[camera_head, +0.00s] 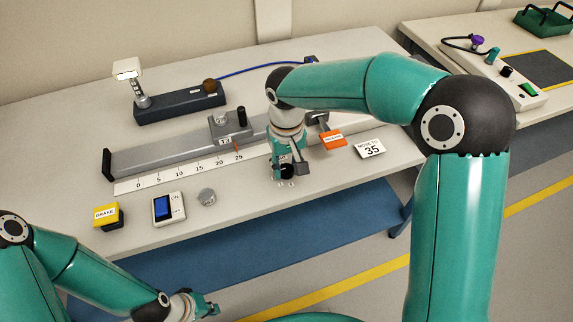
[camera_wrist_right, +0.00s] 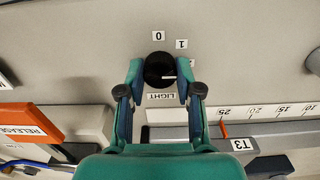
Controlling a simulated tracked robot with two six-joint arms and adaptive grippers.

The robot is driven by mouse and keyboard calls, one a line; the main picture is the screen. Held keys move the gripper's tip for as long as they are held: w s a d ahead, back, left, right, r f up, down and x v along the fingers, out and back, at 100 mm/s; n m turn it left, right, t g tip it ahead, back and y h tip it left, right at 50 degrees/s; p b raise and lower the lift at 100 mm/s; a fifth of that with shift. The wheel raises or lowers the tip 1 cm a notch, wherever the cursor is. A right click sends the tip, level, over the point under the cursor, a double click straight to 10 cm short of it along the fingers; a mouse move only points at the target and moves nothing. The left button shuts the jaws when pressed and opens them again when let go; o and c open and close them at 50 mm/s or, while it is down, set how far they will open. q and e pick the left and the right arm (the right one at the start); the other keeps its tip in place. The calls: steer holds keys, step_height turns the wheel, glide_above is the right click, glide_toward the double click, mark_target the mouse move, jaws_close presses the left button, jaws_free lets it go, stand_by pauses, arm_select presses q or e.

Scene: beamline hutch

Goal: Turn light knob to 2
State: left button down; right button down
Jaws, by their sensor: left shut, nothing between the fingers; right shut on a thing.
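The light knob (camera_wrist_right: 158,65) is a round black knob on the table top, seen in the right wrist view. My right gripper (camera_wrist_right: 160,72) has a finger on each side of it and is shut on it. A white mark on the knob points to the right in that view. Labels 0 (camera_wrist_right: 158,35) and 1 (camera_wrist_right: 181,44) are beyond the knob, and the LIGHT label (camera_wrist_right: 161,97) is on its near side. No label 2 can be read; a pale edge shows by the right finger. In the head view my left gripper (camera_head: 207,307) is shut and empty, off the table's front edge.
A rail with a ruler (camera_head: 187,174) and a carriage marked T3 (camera_head: 226,127) lies behind the knob. A BRAKE button (camera_head: 108,216), a switch box (camera_head: 168,208) and a grey knob (camera_head: 207,197) stand left. An orange RELEASE piece (camera_head: 332,139) and a 35 card (camera_head: 370,148) are right.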

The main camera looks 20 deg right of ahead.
mark_target(287, 168)
steer(key=shift+w+d+r, duration=0.1)
steer(key=shift+r, duration=0.05)
steer(key=c, duration=0.8)
jaws_free()
steer(key=shift+o, duration=0.2)
step_height(287, 168, up, 12)
